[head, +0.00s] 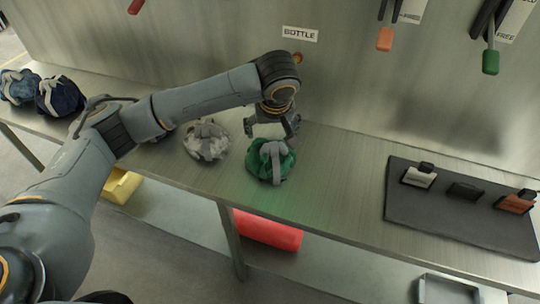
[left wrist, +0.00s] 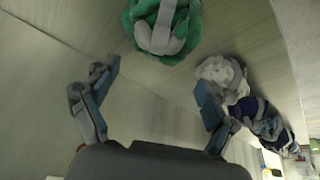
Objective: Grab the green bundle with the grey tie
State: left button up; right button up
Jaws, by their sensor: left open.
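The green bundle with the grey tie (head: 271,161) sits on the metal bench near the middle of the head view. It also shows at the top of the left wrist view (left wrist: 162,28), beyond my fingers. My left gripper (head: 272,126) is just behind and above the bundle, pointing down. In the left wrist view my left gripper (left wrist: 155,82) has its two fingers wide apart with nothing between them. The gripper and the bundle look close, and I cannot tell whether they touch. My right gripper is not in view.
A whitish-grey bundle (head: 206,141) lies left of the green one. Dark blue (head: 60,96) and lighter blue (head: 20,86) bundles lie at the far left. A dark mat (head: 450,224) with small blocks is at the right. Bare bench (head: 340,180) separates it from the green bundle.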

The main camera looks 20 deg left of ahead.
aim_at(273, 142)
pick_arm(q)
jog(key=shift+d+p+x, duration=0.2)
jog(key=shift+p+x, duration=0.25)
jog(key=shift+x, duration=1)
jog(key=shift+d+p+x, duration=0.25)
jog(key=shift+p+x, duration=0.2)
jog(key=shift+x, duration=0.95)
jog(key=c, duration=1.7)
grip_shut()
